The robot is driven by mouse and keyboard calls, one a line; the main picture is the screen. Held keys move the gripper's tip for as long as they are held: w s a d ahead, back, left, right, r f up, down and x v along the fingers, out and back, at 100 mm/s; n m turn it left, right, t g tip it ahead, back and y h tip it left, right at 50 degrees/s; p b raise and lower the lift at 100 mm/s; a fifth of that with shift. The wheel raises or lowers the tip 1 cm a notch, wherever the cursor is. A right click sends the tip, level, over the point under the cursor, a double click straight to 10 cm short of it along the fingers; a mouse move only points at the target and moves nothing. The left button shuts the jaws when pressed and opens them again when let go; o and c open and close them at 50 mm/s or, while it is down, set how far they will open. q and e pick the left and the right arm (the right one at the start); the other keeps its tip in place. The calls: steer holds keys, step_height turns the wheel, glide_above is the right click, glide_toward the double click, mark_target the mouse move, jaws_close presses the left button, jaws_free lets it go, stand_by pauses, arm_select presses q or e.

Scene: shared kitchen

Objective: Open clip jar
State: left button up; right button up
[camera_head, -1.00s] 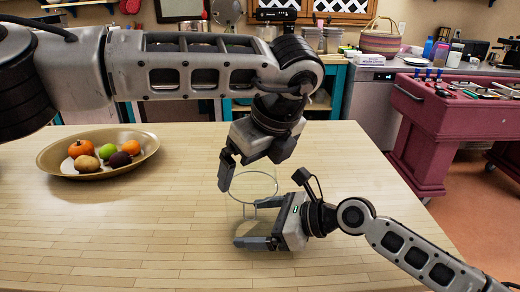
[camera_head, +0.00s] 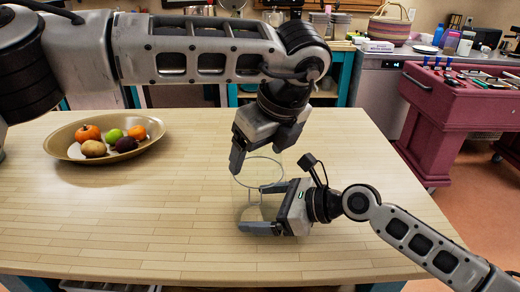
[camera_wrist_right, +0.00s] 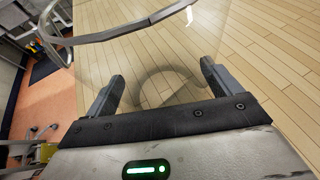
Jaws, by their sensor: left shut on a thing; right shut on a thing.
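The clip jar (camera_head: 248,208) is clear glass and stands on the wooden table, hard to make out. A thin round rim (camera_head: 234,180) shows at its top. My right gripper (camera_head: 258,208) has its fingers on either side of the jar's body, holding it from the right. In the right wrist view the glass lies between the fingers (camera_wrist_right: 160,88), with a metal ring (camera_wrist_right: 120,32) across the top. My left gripper (camera_head: 261,155) points down over the jar, its fingers apart around its clear upper part. I cannot tell whether the lid is raised.
A wide oval bowl (camera_head: 66,156) with several fruits and vegetables sits at the table's left. The table (camera_head: 130,220) is otherwise clear. Behind are a counter and a dishwasher (camera_head: 376,92).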

arm_select(q)
steer(key=shift+r, duration=0.2)
steer(key=shift+r, duration=0.9)
steer(key=shift+r, duration=2.05)
arm_select(e)
steer(key=o, duration=1.1)
